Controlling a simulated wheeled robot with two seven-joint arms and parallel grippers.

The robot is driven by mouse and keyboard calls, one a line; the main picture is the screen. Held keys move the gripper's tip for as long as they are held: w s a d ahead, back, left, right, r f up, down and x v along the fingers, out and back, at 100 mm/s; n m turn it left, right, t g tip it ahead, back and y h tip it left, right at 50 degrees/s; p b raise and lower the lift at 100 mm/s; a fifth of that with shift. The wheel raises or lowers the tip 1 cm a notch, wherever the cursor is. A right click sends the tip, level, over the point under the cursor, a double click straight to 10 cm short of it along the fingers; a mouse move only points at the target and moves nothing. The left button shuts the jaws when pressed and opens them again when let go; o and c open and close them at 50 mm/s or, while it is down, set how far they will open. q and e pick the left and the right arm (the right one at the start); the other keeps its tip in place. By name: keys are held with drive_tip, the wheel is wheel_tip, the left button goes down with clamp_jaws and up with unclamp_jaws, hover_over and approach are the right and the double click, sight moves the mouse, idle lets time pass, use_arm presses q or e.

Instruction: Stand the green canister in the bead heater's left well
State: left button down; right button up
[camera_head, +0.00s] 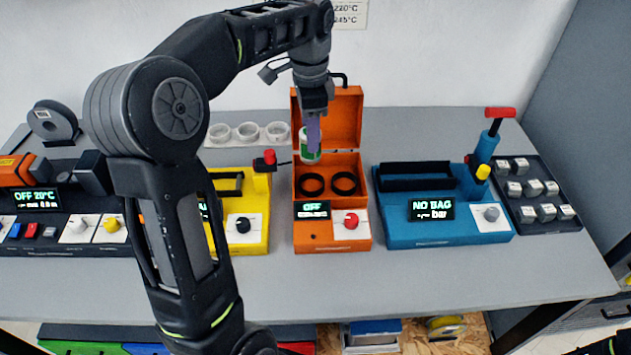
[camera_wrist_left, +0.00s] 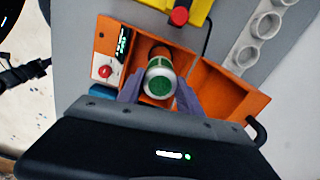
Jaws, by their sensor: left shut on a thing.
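The green canister (camera_head: 310,155), white with green bands, is upright or nearly so in my left gripper (camera_head: 313,128). The gripper's purple fingers are closed on its upper part. In the left wrist view the canister (camera_wrist_left: 160,82) shows its green end between the fingers. The orange bead heater (camera_head: 305,232) has its lid open at the back. Its left well (camera_head: 312,184) and right well (camera_head: 345,183) are dark rings and look empty. The canister appears above and slightly behind the left well, apart from it. Its exact height is unclear.
The open lid (camera_head: 345,115) rises just behind the canister. White cups (camera_head: 248,132) sit behind left. The front table strip is clear.

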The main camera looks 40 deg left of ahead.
use_arm(q)
drive_tip(key=shift+w+f, duration=0.2)
drive_tip(key=shift+f, duration=0.3)
hover_over(312, 187)
drive_tip(key=shift+f+p, duration=0.4)
drive_tip(key=shift+f, duration=2.3)
drive_tip(key=shift+f+p, duration=0.3)
drive_tip(key=shift+f, duration=1.55)
drive_tip(key=shift+f, duration=0.15)
drive_tip(key=c, duration=0.8)
unclamp_jaws()
wheel_tip(312, 187, up, 12)
drive_tip(key=shift+r+b, duration=0.15)
drive_tip(key=shift+b, duration=0.35)
